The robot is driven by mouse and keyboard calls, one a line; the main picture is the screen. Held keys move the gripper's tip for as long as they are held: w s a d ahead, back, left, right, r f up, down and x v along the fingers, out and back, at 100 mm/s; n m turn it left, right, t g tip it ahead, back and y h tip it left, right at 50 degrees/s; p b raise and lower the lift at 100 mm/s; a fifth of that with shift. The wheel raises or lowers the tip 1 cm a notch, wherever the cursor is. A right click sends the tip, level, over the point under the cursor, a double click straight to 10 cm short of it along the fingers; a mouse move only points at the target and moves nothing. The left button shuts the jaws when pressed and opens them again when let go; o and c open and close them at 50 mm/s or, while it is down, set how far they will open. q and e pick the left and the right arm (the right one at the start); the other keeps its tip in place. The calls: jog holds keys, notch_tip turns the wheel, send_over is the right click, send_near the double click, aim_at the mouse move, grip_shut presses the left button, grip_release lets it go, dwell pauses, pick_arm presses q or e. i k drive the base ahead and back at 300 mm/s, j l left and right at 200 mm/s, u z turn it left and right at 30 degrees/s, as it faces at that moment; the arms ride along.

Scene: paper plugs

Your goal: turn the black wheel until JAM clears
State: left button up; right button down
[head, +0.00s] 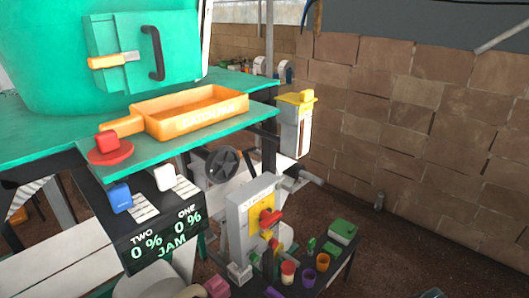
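The black wheel (222,163) is a dark spoked handwheel on a grey machine part under the green table, near the picture's middle. Neither gripper is clearly in view, and nothing is touching the wheel. The display (165,240) on the dark panel at the lower left reads TWO 0 %, ONE 0 % and JAM in green letters. Pale rounded shapes at the bottom edge look like parts of my arms, but no fingertips can be made out.
An orange tray (152,126) sits on the green shelf above the wheel. A red button (107,143), a blue switch (120,198) and a white switch (165,178) are left of it. A grey box with a red handle (268,217) and several small coloured cups stand in front at right.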

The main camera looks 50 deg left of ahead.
aim_at(223, 163)
jog(key=i, duration=2.95)
jog(key=u, duration=4.4)
